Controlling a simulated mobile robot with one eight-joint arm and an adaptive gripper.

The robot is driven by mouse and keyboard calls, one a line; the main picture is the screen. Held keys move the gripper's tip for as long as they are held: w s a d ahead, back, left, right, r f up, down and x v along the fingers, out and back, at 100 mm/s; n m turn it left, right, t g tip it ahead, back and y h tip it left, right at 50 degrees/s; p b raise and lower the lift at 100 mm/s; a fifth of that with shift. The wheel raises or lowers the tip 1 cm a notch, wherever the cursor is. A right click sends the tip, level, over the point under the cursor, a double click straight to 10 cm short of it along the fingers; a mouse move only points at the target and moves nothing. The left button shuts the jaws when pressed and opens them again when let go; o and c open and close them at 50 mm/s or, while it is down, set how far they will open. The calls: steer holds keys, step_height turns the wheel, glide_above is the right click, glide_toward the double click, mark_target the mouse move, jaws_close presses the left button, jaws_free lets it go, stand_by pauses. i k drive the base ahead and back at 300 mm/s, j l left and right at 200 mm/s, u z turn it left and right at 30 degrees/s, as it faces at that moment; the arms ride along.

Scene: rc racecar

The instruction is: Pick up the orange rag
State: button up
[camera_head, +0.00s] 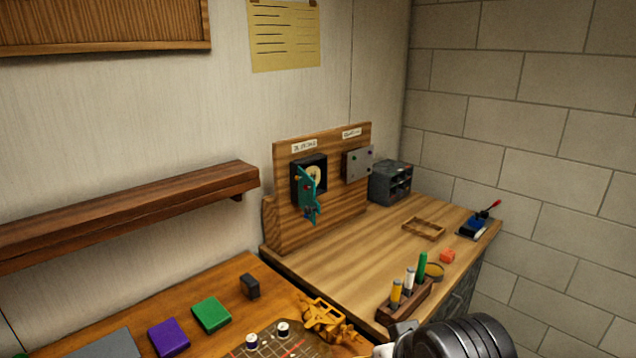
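A small orange-red lump (447,256), which looks like the orange rag, lies on the right wooden worktop near its front edge. It is just behind a round yellowish dish. Part of my arm, a dark ribbed body, rises at the bottom edge right of centre, with a dark and pale end (397,340) at its left that appears to be my gripper. It is nearer the camera than the rag and apart from it. The fingers are mostly cut off, so their opening cannot be told.
A wooden holder (405,303) with several coloured tubes and the dish (434,271) stand in front of the rag. A wooden frame (423,229) and a blue-black tool (473,228) lie behind. An upright panel (346,207) stands left. Yellow-orange parts (326,317) lie on the lower-left bench.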

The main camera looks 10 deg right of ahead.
mark_target(447, 256)
steer(key=i+l, duration=0.15)
steer(key=l, duration=0.25)
steer(key=i+l, duration=0.15)
steer(key=l, duration=0.25)
steer(key=i+l, duration=0.15)
steer(key=l, duration=0.3)
steer(key=i+l, duration=0.15)
steer(key=l, duration=0.25)
steer(key=i+l, duration=0.15)
steer(key=l, duration=0.25)
steer(key=i+l, duration=0.2)
steer(key=l, duration=0.2)
steer(key=i+l, duration=0.15)
steer(key=l, duration=0.25)
steer(key=k+l+z, duration=0.05)
